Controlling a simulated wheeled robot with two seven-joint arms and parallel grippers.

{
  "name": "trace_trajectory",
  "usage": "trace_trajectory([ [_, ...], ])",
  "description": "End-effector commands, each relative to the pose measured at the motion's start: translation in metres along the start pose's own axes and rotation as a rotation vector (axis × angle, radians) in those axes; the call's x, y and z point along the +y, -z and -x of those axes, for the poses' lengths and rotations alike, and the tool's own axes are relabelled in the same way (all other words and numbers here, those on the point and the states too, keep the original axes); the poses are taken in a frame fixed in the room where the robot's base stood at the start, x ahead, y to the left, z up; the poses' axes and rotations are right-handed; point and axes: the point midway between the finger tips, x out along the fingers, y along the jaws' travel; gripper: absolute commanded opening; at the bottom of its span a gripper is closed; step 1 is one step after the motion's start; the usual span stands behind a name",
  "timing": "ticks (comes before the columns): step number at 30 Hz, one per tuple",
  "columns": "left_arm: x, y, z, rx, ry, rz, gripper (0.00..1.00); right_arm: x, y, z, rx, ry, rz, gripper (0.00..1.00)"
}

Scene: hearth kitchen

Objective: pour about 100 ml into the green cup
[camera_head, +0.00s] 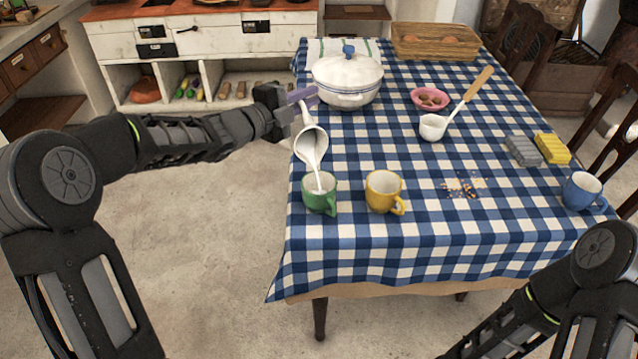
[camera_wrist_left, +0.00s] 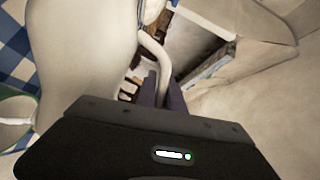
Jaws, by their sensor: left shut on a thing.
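The green cup (camera_head: 312,196) stands upright at the near left edge of the table. My left gripper (camera_head: 300,97) is shut on the handle of a white pitcher (camera_head: 309,148), above the table's left edge. The pitcher is tilted with its mouth towards me, and a white stream runs from it down into the green cup. The pitcher's pale side (camera_wrist_left: 85,50) fills the left of the left wrist view, and part of the green cup (camera_wrist_left: 16,115) shows at its left edge. The level inside the cup is hard to tell. My right gripper is out of view.
A yellow mug (camera_head: 380,192) stands just right of the green cup. A lidded white pot (camera_head: 346,78) is behind the pitcher. A ladle (camera_head: 433,127), pink bowl (camera_head: 417,97), crumbs (camera_head: 465,187), sponges (camera_head: 552,148) and blue mug (camera_head: 580,192) lie further right.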

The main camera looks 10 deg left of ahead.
Motion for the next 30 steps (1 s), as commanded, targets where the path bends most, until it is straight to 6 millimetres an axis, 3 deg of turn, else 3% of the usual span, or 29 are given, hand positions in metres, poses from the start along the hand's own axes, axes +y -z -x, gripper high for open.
trace_trajectory([
  [30, -0.003, 0.012, 0.004, 0.001, 0.024, -0.050, 0.00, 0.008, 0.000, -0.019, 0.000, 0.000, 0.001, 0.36],
])
